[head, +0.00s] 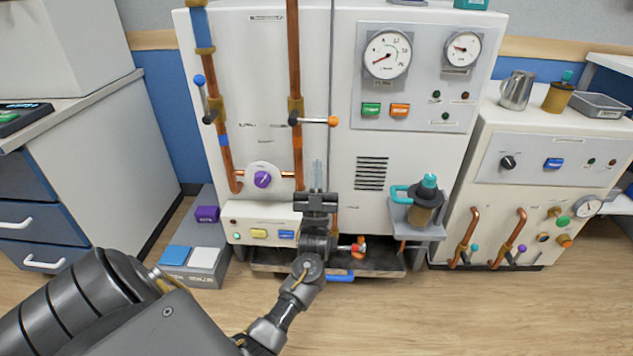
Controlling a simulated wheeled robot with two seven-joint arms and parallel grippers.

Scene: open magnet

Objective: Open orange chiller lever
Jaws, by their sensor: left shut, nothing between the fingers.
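A lever with an orange tip (332,121) sits on the copper pipe (294,60) at the front of the white machine (260,95). My right gripper is out of view.
A blue-tipped lever (199,80) is on the left pipe. A purple knob (263,179) is left of my gripper. A brown canister with a teal handle (426,203) stands on a shelf to the right. A blue handle (340,277) shows near the bottom.

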